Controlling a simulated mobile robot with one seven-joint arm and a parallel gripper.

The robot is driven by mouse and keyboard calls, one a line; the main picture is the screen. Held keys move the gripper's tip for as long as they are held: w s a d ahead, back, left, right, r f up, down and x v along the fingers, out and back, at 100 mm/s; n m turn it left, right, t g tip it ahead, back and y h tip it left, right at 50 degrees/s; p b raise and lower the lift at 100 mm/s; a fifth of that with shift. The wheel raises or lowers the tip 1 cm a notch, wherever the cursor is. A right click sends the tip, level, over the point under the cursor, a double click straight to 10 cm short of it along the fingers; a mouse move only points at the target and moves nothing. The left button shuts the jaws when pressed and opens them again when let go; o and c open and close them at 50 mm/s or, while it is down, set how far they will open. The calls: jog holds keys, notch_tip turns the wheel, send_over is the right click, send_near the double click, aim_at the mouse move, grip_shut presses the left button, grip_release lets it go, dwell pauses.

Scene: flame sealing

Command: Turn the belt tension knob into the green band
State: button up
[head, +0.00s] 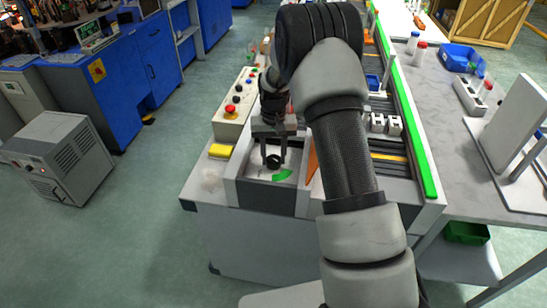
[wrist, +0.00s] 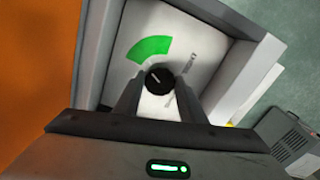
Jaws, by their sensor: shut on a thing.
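The belt tension knob (wrist: 159,79) is a small round black knob with a pale pointer line, on a white dial plate (wrist: 190,50) inside a grey frame. In the head view the knob (head: 273,161) sits at the near end of the machine. The green band (wrist: 150,47) is a curved patch above and left of the knob in the wrist view; the pointer line seems to lie outside it. The band also shows in the head view (head: 282,175). My gripper (wrist: 158,88) comes down from above, its two fingers shut on the knob from either side.
A control box (head: 236,105) with a red emergency button stands behind and left of the dial, with a yellow block (head: 220,151) near it. An orange panel (head: 312,162) rises close to the dial's right side. Open floor (head: 130,220) lies left of the machine.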

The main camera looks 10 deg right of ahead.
aim_at(274, 158)
jog(key=shift+m, duration=1.5)
jog(key=o, duration=1.1)
notch_tip(274, 158, up, 18)
jog(key=shift+f+p, duration=0.25)
jog(key=shift+p, duration=0.2)
